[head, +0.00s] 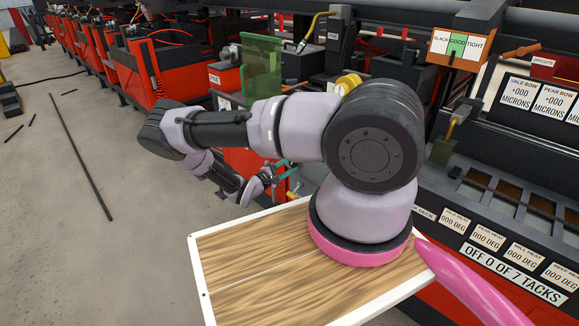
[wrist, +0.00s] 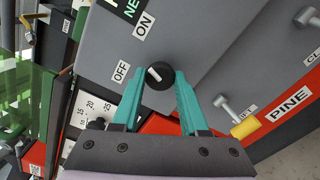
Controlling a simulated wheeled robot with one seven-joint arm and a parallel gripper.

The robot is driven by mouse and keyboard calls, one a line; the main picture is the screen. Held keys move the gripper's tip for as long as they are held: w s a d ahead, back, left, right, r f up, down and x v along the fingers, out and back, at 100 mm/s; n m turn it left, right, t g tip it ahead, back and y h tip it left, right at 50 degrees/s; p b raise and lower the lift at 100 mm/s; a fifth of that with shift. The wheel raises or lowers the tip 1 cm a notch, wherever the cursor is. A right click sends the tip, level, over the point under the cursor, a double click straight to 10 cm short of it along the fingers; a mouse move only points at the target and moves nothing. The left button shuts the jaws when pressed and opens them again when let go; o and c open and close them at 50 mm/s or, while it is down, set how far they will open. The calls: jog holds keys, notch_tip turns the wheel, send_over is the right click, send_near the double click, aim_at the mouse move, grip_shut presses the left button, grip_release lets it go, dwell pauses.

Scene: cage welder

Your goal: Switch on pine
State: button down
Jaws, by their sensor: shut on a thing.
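In the wrist view a round black knob (wrist: 158,82) with a white pointer mark sits on a grey panel (wrist: 210,45). An OFF label (wrist: 121,71) is left of the knob and an ON label (wrist: 145,25) is above it. The white mark lies on the knob's left side, nearer the OFF label. My gripper (wrist: 161,72) has its teal fingers on both sides of the knob, shut on it. A PINE label (wrist: 290,103) is on a red plate at the right. In the head view my gripper (head: 284,170) is partly hidden behind my arm, and the knob is hidden.
In the wrist view a metal lever with a yellow end (wrist: 244,127) and another lever (wrist: 308,17) stand out right of the knob. A green see-through screen (head: 261,67) stands behind my arm in the head view. Open floor (head: 120,210) lies to the left.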

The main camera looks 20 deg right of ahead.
jog(key=shift+m, duration=1.1)
jog(key=shift+c, duration=2.2)
grip_release()
jog(key=v, duration=1.1)
